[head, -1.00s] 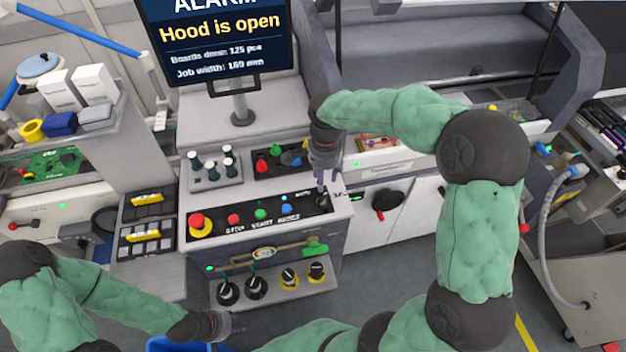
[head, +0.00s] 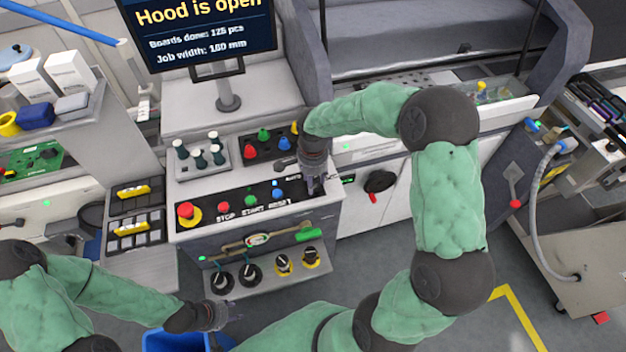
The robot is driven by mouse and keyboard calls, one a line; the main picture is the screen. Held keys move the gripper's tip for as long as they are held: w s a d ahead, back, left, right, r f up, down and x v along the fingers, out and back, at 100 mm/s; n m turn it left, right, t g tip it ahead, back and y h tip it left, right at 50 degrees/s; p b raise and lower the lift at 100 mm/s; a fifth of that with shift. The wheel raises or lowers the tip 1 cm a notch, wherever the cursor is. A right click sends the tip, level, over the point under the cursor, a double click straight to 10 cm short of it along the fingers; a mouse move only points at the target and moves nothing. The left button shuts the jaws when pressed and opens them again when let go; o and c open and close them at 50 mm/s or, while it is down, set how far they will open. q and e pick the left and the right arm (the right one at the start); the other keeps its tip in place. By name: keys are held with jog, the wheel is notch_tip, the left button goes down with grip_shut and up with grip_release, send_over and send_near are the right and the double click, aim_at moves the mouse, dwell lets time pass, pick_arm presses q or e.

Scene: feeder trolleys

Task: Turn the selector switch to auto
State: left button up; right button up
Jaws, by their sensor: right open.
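The control panel (head: 228,203) has a red emergency stop on a yellow base (head: 188,212), then red, green and blue buttons. The selector switch is at the panel's right end and is mostly hidden by my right gripper (head: 315,188), so its setting cannot be read. My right gripper points down over that end, fingers apart and around or just above the switch; contact cannot be told. My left gripper (head: 232,314) is low at the front, over a blue bin and away from the panel; its finger gap is too small to judge.
A screen (head: 205,35) behind the panel reads "Hood is open". A shelf with several dark knobs (head: 250,274) juts out below the panel. A black rotary handle (head: 379,182) is on the white front to the right. A blue bin (head: 170,340) stands at the bottom.

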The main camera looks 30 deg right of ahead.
grip_shut()
dwell(0.4)
jog(key=n+p, duration=0.1)
jog(key=n, duration=0.4)
jog(key=shift+d+n, duration=0.15)
jog(key=shift+n, duration=0.15)
jog(key=n+p, duration=0.1)
jog(key=n, duration=0.5)
jog(key=shift+d, duration=0.15)
dwell(0.4)
grip_release()
